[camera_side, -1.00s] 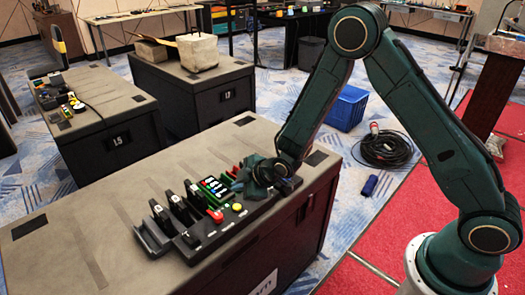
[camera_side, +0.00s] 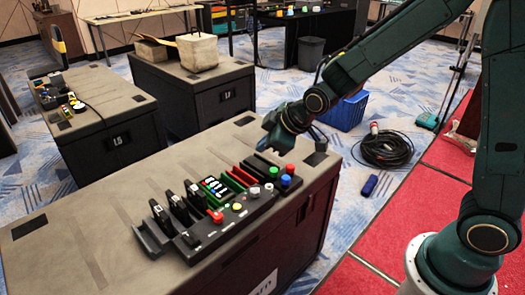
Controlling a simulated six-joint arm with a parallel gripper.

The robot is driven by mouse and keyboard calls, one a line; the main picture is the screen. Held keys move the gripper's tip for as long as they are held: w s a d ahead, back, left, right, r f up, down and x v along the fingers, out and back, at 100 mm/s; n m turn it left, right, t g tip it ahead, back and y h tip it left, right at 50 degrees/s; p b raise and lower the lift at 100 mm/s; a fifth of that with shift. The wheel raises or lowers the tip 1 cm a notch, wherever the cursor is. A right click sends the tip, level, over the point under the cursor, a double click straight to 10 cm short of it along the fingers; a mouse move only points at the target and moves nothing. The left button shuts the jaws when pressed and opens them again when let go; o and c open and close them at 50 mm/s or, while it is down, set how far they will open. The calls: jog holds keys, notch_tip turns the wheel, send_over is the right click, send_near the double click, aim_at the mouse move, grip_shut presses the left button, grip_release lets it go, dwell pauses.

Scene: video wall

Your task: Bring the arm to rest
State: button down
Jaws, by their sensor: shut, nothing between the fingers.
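My gripper (camera_side: 268,143) is at the end of my dark green arm, pointing down and to the left. It is raised above the back edge of the near table, just behind the black control panel (camera_side: 226,213). It is apart from the panel. The fingers are small and dark in this view; they look shut, with nothing visible between them.
The grey top of the near table (camera_side: 95,215) is bare left of the panel. Two more dark tables stand behind, one holding a white block (camera_side: 197,51). A blue crate (camera_side: 345,110), a coiled black cable (camera_side: 388,150) and a small blue object (camera_side: 370,185) lie on the floor.

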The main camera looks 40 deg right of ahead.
jog(key=s+d+r+m, duration=0.2)
jog(key=s+r, duration=0.2)
jog(key=s, duration=0.5)
jog(key=s+d+r+m+g, duration=0.1)
jog(key=s+r+m, duration=0.2)
jog(key=s, duration=0.6)
jog(key=s+d+r+m+g+h, duration=0.1)
jog(key=s+d+r+m, duration=0.1)
jog(key=s+r, duration=0.3)
jog(key=s, duration=0.4)
jog(key=shift+s+d+r+m, duration=0.25)
jog(key=shift+d+m, duration=0.05)
jog(key=shift+d, duration=0.05)
jog(key=c, duration=2.1)
grip_release()
